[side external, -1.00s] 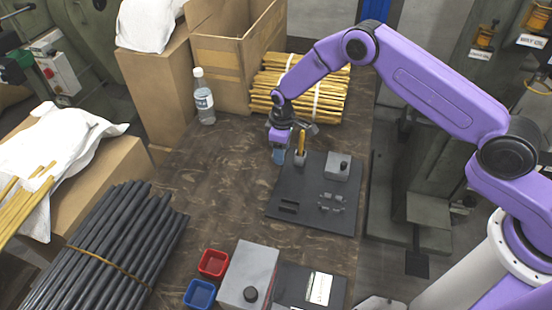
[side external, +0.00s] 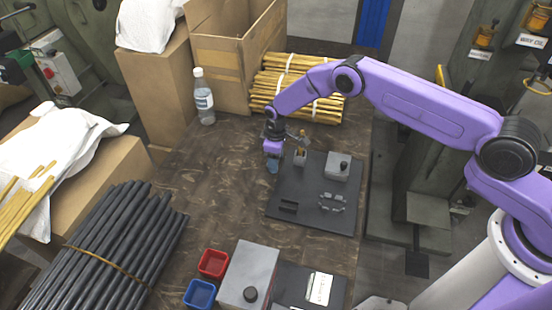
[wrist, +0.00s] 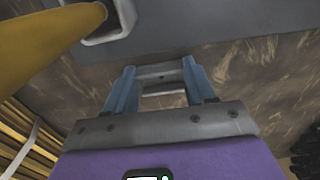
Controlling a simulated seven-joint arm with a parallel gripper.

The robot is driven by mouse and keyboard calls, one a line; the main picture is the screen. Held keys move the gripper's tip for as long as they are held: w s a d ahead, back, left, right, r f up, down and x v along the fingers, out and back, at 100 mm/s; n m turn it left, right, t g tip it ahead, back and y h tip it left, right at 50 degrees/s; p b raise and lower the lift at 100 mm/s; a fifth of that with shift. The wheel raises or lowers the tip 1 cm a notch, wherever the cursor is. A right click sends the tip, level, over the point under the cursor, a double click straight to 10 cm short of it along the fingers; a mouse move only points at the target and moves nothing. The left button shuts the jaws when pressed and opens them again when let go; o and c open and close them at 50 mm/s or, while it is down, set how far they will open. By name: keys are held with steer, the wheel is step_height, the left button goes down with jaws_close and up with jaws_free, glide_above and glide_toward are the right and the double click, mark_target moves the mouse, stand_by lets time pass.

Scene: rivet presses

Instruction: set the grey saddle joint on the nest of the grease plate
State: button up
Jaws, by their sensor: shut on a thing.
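My gripper (side external: 271,166) is low beside the far left edge of the dark grease plate (side external: 312,225), over the brown table. In the wrist view its two blue fingers (wrist: 160,88) are shut on a small grey piece, apparently the grey saddle joint (wrist: 160,72). The fingers hide part of it, and it cannot be made out in the side view. Small grey upright parts on the plate's near right, probably the nest (side external: 332,202), stand clear of my gripper.
A grey cup (side external: 299,158) with a yellow handle stands on the plate close to my gripper. A grey block with a black knob (side external: 338,167) is at the plate's far right. A slotted part (side external: 288,206) lies at near left. Yellow rods (side external: 300,95) lie behind.

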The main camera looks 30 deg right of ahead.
steer(key=shift+f, duration=0.1)
steer(key=o, duration=1)
steer(key=shift+r, duration=6.1)
